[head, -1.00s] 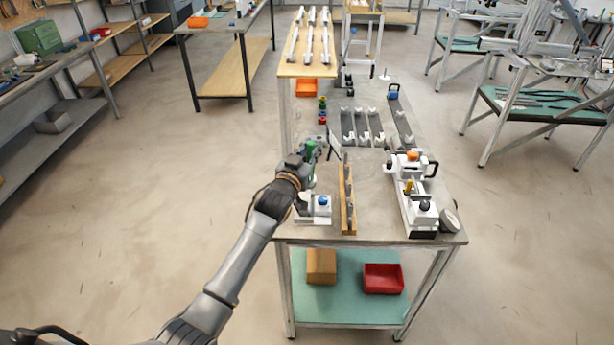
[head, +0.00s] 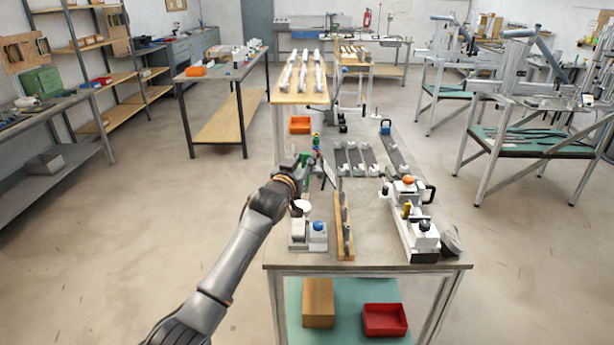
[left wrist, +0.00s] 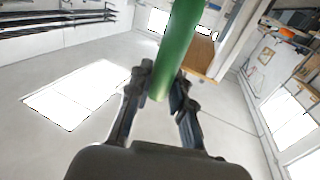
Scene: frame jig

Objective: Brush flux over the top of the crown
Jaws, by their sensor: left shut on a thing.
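My left gripper (head: 299,172) is shut on a green cylindrical handle (left wrist: 178,55), which I take to be the flux brush. The handle also shows as a small green piece in the head view (head: 306,160); its bristle end cannot be made out. The gripper is over the left side of the bench, beyond a white round-topped item (head: 301,206) and a blue-capped block (head: 318,228). A white clamp jig (head: 411,225) with an orange knob lies at the bench's right. I cannot clearly pick out the crown. My right gripper is not in view.
A wooden rack (head: 345,240) stands between the blue-capped block and the jig. Grey rails (head: 357,160) lie farther back. An orange bin (head: 300,124) is at the back left. A red bin (head: 384,320) sits on the lower shelf. Bench (head: 375,240) is bare between rack and jig.

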